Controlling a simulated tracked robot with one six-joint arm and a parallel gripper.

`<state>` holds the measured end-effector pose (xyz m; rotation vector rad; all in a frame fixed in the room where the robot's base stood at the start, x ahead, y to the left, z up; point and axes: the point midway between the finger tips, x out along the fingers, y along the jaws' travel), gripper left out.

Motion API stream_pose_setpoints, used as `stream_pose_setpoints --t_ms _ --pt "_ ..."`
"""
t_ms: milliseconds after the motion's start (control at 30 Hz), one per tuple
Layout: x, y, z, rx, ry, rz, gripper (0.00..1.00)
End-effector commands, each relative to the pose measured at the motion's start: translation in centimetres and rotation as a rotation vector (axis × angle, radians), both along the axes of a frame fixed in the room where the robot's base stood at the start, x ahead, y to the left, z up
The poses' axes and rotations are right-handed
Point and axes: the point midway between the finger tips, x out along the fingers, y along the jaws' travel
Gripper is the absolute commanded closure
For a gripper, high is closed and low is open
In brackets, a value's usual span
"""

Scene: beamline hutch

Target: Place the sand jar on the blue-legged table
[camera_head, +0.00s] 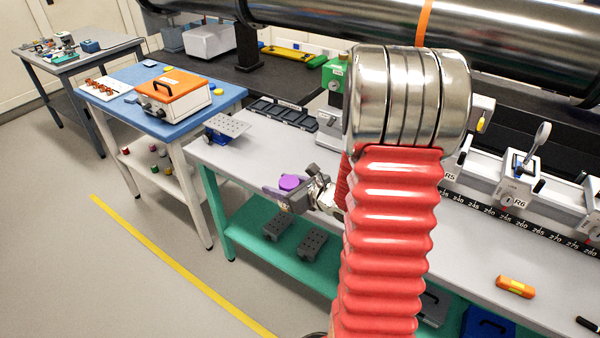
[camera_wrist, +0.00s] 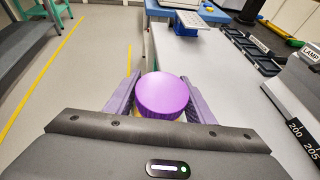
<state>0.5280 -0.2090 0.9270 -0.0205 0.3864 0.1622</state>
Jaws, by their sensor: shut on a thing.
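The jar has a round purple lid (camera_head: 289,183). My gripper (camera_head: 284,192) is shut on it near the front edge of the green-legged bench. In the wrist view the lid (camera_wrist: 163,94) sits between the two fingers, with a sliver of yellowish body below it. The rest of the jar is hidden, and I cannot tell its height over the bench. The table with grey-blue legs (camera_head: 41,97) stands at the far left in the head view. Its grey top (camera_head: 98,48) carries several small items towards its left and middle.
The green-legged bench (camera_head: 243,163) holds a perforated plate (camera_head: 228,126) and a black tray (camera_head: 284,113). A blue-topped, white-legged table (camera_head: 127,75) with an orange-lidded box (camera_head: 172,90) stands between it and the far table. Open floor with a yellow line (camera_head: 170,260) lies at left.

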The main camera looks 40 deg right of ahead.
Motion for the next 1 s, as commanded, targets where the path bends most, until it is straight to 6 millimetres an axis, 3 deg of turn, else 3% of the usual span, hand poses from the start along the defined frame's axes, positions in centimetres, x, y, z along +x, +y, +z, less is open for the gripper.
stream_pose_setpoints --t_ms 167,300,600,800,1000 --pt "1.1 4.5 -3.1 0.009 0.002 0.073 0.84" --pt "1.7 9.4 -6.3 0.012 0.002 0.149 0.84" --pt "0.9 19.3 -12.3 -0.001 0.006 0.294 0.84" --pt "0.3 22.1 -14.0 -0.01 0.003 0.337 0.84" --pt "0.2 22.3 -14.1 -0.012 0.001 0.34 0.84"
